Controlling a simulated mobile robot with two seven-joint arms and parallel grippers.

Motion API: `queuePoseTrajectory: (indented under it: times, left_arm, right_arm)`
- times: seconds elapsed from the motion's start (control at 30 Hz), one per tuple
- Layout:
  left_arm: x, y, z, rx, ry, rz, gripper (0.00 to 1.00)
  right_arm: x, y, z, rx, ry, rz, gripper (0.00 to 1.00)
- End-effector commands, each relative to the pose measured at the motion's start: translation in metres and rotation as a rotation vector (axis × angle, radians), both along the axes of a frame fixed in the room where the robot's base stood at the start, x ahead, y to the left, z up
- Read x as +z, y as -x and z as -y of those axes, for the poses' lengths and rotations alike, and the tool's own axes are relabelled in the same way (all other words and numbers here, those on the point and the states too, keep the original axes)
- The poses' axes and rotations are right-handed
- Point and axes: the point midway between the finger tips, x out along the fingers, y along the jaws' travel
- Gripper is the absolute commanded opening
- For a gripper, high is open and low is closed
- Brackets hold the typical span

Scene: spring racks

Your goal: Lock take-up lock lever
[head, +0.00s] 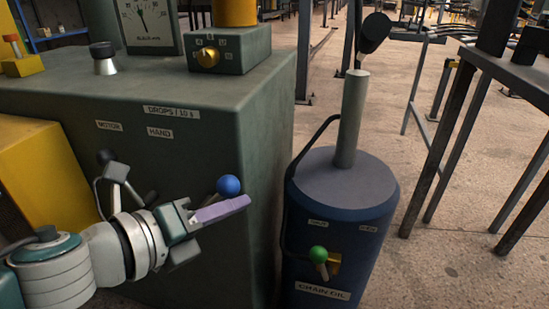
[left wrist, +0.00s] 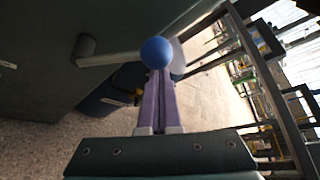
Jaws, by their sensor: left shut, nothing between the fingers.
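A lever with a blue ball knob (head: 228,186) sticks out from the side of the green cabinet. No label naming it the take-up lock lever can be read. In the left wrist view its grey rod (left wrist: 108,59) runs from a round pivot to the blue ball (left wrist: 157,51). My left gripper (head: 240,204) has purple fingers, shut and empty, right by the ball. In the left wrist view the fingertips (left wrist: 160,75) overlap the ball's lower edge; I cannot tell if they touch it. My right gripper is not in view.
The green cabinet (head: 70,175) carries a gauge (head: 146,22) and a knob box (head: 229,50). A blue chain oil drum (head: 340,225) with a pump handle and green-knobbed tap (head: 318,254) stands close on the right. Open floor lies beyond; a dark metal frame (head: 470,100) stands at far right.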

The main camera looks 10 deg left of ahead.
Motion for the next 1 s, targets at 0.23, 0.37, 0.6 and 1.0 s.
queuePoseTrajectory:
  times: [0.23, 0.37, 0.6, 1.0]
  left_arm:
    - [0.0007, -0.0002, -0.0010, -0.001, 0.001, 0.000, 0.00]
    - [0.0005, 0.0000, -0.0011, -0.001, 0.001, 0.000, 0.00]
    - [0.0020, 0.0003, -0.0039, -0.001, 0.040, -0.002, 0.00]
    - [0.0067, -0.0001, -0.0075, 0.000, 0.100, -0.003, 0.00]
  right_arm:
    - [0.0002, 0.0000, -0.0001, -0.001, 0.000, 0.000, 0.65]
    - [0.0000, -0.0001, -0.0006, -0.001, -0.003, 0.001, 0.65]
    - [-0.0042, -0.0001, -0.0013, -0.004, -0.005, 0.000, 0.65]
    - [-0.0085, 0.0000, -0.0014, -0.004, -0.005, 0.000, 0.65]
